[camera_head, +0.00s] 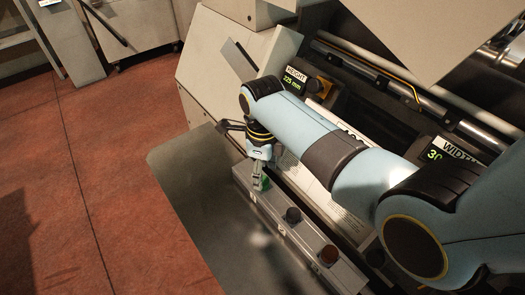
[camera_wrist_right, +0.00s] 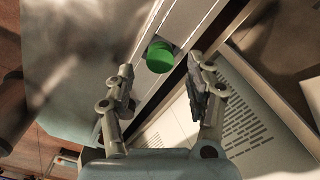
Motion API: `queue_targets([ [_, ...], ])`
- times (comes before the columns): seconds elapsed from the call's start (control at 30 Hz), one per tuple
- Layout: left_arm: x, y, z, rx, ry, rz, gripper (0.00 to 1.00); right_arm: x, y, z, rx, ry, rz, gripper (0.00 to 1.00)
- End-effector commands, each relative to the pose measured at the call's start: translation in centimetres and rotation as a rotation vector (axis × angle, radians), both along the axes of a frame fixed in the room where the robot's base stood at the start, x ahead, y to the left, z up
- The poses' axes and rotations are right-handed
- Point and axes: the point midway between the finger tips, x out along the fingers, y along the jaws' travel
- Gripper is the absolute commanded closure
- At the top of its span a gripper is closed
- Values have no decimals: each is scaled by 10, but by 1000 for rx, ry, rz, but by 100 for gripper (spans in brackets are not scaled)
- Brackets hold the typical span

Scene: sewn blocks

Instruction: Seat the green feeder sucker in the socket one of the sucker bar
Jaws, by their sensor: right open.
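The green feeder sucker (camera_head: 265,184) is at the far end of the grey sucker bar (camera_head: 309,243). In the right wrist view the green sucker (camera_wrist_right: 160,57) shows its round top on the bar (camera_wrist_right: 185,22), ahead of and between my fingers. How deep it sits in its socket I cannot tell. My right gripper (camera_head: 258,178) points down over that end of the bar. The wrist view shows my right gripper (camera_wrist_right: 160,80) open and empty, one finger each side, apart from the sucker. My left gripper is not in view.
A printed sheet (camera_head: 318,184) lies right of the bar. Machine rollers and the height display (camera_head: 294,79) are behind my arm. A grey plate (camera_head: 205,200) left of the bar is clear.

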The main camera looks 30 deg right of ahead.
Motion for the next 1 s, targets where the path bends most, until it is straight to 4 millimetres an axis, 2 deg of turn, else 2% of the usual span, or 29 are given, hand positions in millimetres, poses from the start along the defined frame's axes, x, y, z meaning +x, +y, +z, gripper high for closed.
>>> queue_targets([
  [0.03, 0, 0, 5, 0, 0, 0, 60, 2, 0, 16, 0, -5, 0, 45],
  [0.2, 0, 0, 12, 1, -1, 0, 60, 1, 0, 54, 0, -4, 0, 45],
  [0.4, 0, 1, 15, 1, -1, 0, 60, 1, 0, 82, -1, -2, 0, 45],
  [0.57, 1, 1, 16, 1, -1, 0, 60, 0, 0, 90, -1, -1, 1, 45],
  [1.0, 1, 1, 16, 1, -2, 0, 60, 1, 0, 90, 0, -1, 1, 45],
])
